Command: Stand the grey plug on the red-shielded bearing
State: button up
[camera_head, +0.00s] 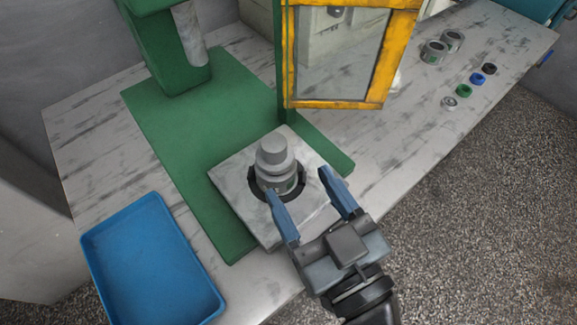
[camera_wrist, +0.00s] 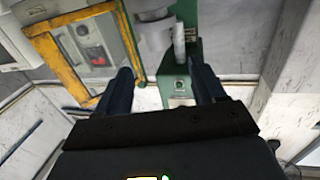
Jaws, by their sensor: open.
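The grey plug (camera_head: 273,150), a stepped light-grey cylinder, stands upright on top of a metallic cylindrical part (camera_head: 284,183) with a green mark on its side. That part sits in a dark ring on the square pale plate of the green press. I see no red shield on it; its top face is covered by the plug. My gripper (camera_head: 298,182) is open and empty, with its two blue fingers just in front and to the right of the stack. The left fingertip is close to the lower part; I cannot tell whether it touches. My fingers also show apart in the wrist view (camera_wrist: 160,72).
A blue tray (camera_head: 88,243) lies at the front left. The green press (camera_head: 175,128) with an orange-framed guard (camera_head: 377,105) rises behind the stack. Two metallic cylinders (camera_head: 433,52) and several small coloured rings (camera_head: 463,90) stand at the back right. The table right of the guard is mostly clear.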

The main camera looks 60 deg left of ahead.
jog(key=shift+s+d, duration=0.1)
jog(key=shift+d, duration=1.15)
jog(key=d+f+m+t+h, duration=0.3)
jog(key=d+f+m, duration=0.1)
jog(key=d, duration=0.4)
jog(key=d+f+m+t+h, duration=0.3)
jog(key=d+t+h, duration=0.1)
jog(key=d, duration=0.4)
jog(key=d+f+m+t+h, duration=0.3)
jog(key=d+f+m, duration=0.1)
jog(key=d, duration=0.4)
jog(key=s+d+r+m+t+h, duration=0.1)
jog(key=s+d+r+m+h, duration=0.2)
jog(key=s+d+h, duration=0.1)
jog(key=s+d+r+m+t+h, duration=0.2)
jog(key=s+d+r+h, duration=0.2)
jog(key=s+d, duration=0.3)
jog(key=shift+s+d+m, duration=0.3)
jog(key=shift+s+m, duration=0.1)
jog(key=shift+s, duration=0.65)
jog(key=shift+s, duration=0.1)
